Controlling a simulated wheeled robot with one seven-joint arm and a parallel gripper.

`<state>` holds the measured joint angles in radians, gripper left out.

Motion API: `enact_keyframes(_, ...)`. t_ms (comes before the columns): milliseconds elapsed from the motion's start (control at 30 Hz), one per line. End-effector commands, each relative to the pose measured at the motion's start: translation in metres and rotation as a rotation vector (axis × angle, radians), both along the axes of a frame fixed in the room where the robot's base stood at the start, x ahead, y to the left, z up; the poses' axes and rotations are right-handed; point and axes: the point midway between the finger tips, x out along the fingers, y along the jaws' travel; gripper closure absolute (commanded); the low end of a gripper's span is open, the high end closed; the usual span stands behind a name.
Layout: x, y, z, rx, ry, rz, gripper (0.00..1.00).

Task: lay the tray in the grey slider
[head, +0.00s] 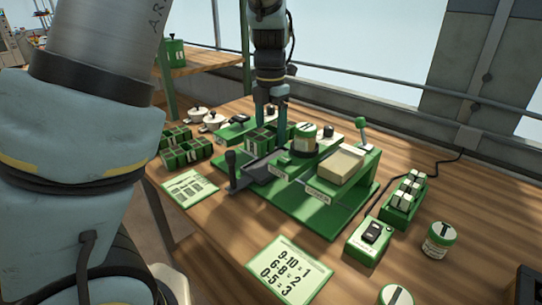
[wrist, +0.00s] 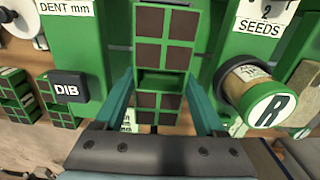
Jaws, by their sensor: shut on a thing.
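The tray, green with dark soil cells and a bar across its middle, shows in the wrist view (wrist: 163,55) and in the head view (head: 262,137). My gripper (head: 272,108) points down over the green machine and is shut on the tray. In the wrist view, its teal fingers (wrist: 160,88) lie on either side of the tray's middle. The grey slider (head: 255,170) is a dark flat strip at the machine's left front, beside a black handle. The tray appears above its far part; I cannot tell whether they touch.
A jar marked R (wrist: 265,97) stands close right of the tray. The machine has a beige block (head: 342,164) and a green-knobbed lever (head: 361,125). Other trays (head: 185,150) stand at left. Cards, a switch box (head: 368,241) and a jar (head: 440,239) lie around the front.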

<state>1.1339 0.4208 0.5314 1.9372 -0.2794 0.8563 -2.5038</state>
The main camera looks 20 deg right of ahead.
Motion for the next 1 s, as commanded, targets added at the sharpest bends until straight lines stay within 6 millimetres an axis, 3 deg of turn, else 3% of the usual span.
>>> enact_keyframes(500, 0.000, 0.001, -0.057, 0.000, 0.000, 0.002, 1.00)
enact_keyframes(867, 0.000, 0.000, -0.061, -0.001, 0.000, 0.001, 1.00)
enact_keyframes(900, 0.000, 0.000, -0.061, -0.001, 0.000, 0.001, 0.24)
enact_keyframes(1000, 0.000, 0.000, -0.061, -0.001, 0.000, 0.001, 0.13)
